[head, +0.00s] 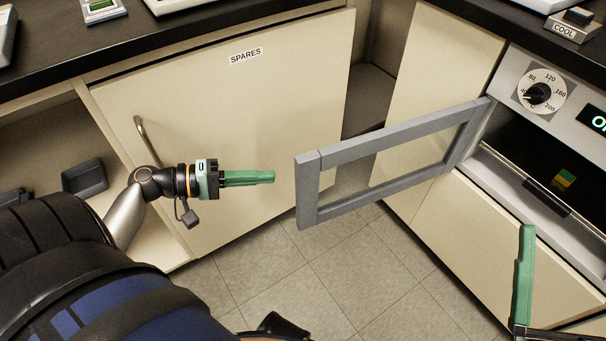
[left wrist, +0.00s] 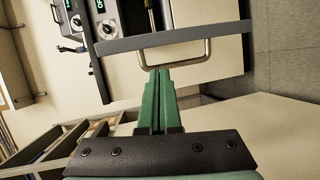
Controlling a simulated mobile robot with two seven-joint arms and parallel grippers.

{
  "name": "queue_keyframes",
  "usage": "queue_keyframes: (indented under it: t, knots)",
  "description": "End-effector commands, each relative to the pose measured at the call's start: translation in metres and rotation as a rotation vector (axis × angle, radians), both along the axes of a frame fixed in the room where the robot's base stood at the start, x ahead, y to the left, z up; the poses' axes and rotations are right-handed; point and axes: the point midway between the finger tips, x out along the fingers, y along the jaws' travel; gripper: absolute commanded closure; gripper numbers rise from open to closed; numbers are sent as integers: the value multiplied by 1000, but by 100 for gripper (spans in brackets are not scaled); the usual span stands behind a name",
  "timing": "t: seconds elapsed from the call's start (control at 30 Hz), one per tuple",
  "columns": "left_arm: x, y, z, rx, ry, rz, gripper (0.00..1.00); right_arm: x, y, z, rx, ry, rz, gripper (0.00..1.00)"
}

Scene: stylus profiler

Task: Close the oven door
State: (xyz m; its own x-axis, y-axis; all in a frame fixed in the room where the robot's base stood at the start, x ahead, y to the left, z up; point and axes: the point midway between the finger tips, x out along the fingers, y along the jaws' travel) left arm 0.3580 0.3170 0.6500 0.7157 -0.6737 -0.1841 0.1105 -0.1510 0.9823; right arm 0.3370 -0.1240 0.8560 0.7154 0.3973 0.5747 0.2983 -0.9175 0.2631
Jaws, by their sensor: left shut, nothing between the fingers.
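The oven door (head: 312,190), a grey frame around a glass pane, stands wide open, swung out leftward from the oven (head: 530,205). My left gripper (head: 273,177) is shut and empty, just left of the door's free edge and apart from it in the head view. In the left wrist view, its closed fingertips (left wrist: 158,72) point toward a grey bar (left wrist: 175,38) with a pale metal U-shaped handle (left wrist: 195,60); I cannot tell whether they touch. One green finger of my right gripper (head: 524,275) shows below the oven opening; its other finger is not clear.
A small yellow and green block (head: 564,179) sits inside the oven. A dial (head: 540,93) is on the panel above. The SPARES cupboard door (head: 230,120) is behind my left gripper. Tiled floor (head: 300,265) is bare below the oven door.

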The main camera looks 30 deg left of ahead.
Motion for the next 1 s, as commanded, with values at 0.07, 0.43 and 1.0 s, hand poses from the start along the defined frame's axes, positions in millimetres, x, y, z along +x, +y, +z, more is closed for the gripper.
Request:
queue_keyframes:
  t: [0.07, 0.43, 1.0]
  knots:
    - [-1, 6, 2, -66, -45, -21, 100, -12, 2, -5, 6, -77, 18, 0]
    - [6, -1, 29, -155, -110, -59, 100, -28, 4, 3, 10, -163, 39, 0]
    - [61, -59, 29, -154, -108, -54, 100, -27, 6, -13, -4, -157, 35, 0]
